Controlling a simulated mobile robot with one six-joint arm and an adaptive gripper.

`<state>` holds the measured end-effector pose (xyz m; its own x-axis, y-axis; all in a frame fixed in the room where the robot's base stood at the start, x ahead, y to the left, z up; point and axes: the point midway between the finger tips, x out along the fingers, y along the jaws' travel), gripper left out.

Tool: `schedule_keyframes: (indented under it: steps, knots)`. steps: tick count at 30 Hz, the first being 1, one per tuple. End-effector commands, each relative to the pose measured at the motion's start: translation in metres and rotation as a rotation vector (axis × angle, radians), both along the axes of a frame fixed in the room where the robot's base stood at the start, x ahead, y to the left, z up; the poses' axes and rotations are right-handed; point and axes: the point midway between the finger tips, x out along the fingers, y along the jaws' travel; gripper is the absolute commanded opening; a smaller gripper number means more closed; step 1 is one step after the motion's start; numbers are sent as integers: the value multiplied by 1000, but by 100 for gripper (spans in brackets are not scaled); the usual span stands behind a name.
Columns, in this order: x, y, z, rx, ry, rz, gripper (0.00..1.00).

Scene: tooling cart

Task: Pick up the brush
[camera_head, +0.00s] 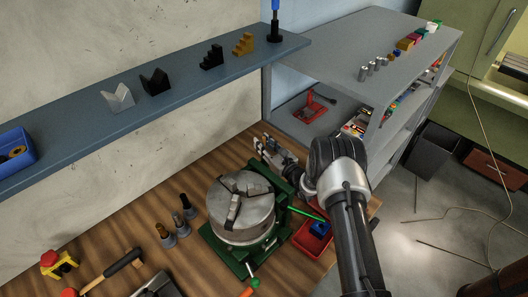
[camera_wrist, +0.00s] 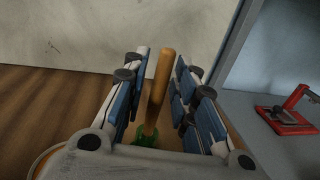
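In the wrist view a tan, round wooden handle (camera_wrist: 160,85) with a green part (camera_wrist: 147,138) at its lower end lies between my fingers; I take it to be the brush. My gripper (camera_wrist: 160,82) is open, with blue-padded fingers on either side of the handle and a gap showing on both sides. In the head view my gripper (camera_head: 266,147) is low over the back of the wooden bench, behind the chuck. I cannot make out the brush there; the gripper and arm may hide it.
A grey chuck on a green base (camera_head: 241,210) stands close in front of my gripper. The grey shelf unit (camera_head: 350,45) is to the right, with a red tool (camera_head: 309,112) inside. A blue-grey wall shelf (camera_head: 190,70) runs above the bench.

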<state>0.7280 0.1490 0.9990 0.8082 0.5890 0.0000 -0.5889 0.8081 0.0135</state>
Motion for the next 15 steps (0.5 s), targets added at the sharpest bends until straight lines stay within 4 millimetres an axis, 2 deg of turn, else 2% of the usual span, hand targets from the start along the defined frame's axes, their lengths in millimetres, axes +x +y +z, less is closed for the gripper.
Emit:
schedule_keyframes:
  steps: [10, 15]
  knots:
    - [0, 0, 0, 0, 0, 0, 0]
    - [0, 0, 0, 0, 0, 0, 0]
